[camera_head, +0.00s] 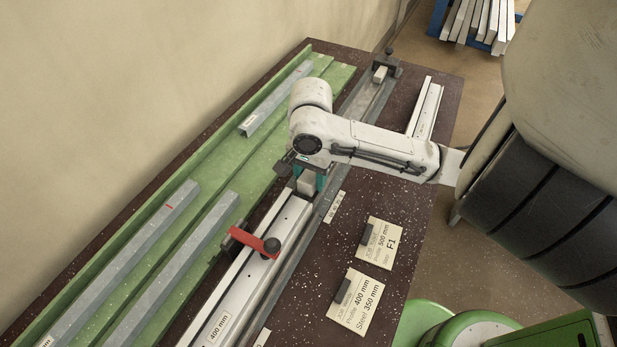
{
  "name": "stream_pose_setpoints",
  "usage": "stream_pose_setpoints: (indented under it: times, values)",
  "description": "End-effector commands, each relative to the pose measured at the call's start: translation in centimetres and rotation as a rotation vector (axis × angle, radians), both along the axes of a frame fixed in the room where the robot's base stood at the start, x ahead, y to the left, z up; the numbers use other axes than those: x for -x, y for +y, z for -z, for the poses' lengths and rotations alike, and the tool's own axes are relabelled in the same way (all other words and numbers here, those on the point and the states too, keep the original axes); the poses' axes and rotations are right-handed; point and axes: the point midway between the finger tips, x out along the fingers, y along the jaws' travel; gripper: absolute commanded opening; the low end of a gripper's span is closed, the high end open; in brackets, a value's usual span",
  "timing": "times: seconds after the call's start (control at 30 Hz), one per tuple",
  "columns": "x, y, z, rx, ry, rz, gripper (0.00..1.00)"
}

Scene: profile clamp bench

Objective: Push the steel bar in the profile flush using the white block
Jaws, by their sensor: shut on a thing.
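The white profile (258,262) lies lengthwise in the clamp bench, with a label reading about 400 mm near its front. My gripper (308,182), with teal fingers, is at the far end of the profile. It is shut on a pale block, which I take to be the white block (306,187). The block is at or just above the profile's end; I cannot tell whether it touches. The steel bar inside the profile cannot be made out clearly, and my arm hides part of the bench behind the gripper.
A red clamp lever (253,241) with a black knob crosses the profile. A green tray (160,213) with grey steel bars lies to the left. Job cards (381,243) lie on the right. A small pale block (380,75) sits by the far end stop. Another profile (426,108) lies at the back right.

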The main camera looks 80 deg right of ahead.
Motion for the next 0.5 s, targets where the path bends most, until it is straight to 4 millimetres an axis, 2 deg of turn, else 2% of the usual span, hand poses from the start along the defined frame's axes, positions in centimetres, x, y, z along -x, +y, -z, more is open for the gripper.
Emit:
stream_pose_setpoints:
  times: [0.5]
  values:
    - [0.0,0.0,-4.4,0.0,-0.001,0.0,0.12]
